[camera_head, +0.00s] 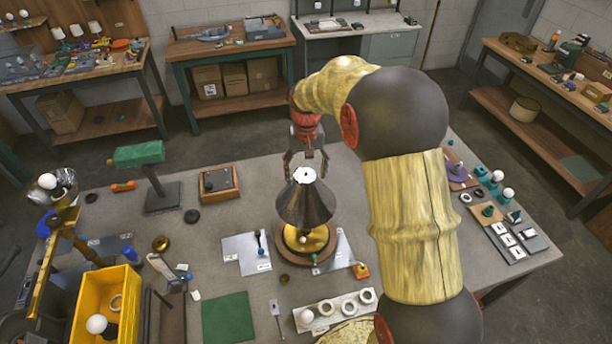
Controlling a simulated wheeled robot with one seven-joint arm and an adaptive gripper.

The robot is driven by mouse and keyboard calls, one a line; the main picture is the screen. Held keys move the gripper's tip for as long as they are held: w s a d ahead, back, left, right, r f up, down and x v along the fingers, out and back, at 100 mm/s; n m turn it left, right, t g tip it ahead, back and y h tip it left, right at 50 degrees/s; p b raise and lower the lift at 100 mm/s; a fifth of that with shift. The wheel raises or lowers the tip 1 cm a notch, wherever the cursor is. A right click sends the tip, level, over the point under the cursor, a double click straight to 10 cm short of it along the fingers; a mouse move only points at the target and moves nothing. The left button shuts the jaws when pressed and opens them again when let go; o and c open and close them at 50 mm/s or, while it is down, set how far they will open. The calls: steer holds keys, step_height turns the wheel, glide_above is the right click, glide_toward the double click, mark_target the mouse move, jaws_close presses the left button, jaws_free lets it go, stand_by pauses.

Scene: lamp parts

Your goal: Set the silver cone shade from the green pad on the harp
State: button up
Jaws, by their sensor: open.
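The silver cone shade (306,204) stands upright, narrow end up, over the round brass lamp base (304,240) with a wooden rim. The harp is hidden under the shade, so its contact with the shade cannot be seen. My gripper (305,166) is open at the narrow top of the shade, with one finger on each side. Whether the fingers touch the shade is too small to tell. The flat green pad (228,318) lies on the table at the front left and is bare.
A yellow bin (105,308) stands at the front left. A white holder tray (336,310) lies in front of the lamp. A green-topped stand (140,154) is at the back left. Grey plates lie on both sides of the lamp. My arm covers the table right of the lamp.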

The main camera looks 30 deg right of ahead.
step_height(320, 180, up, 12)
stand_by(0.6)
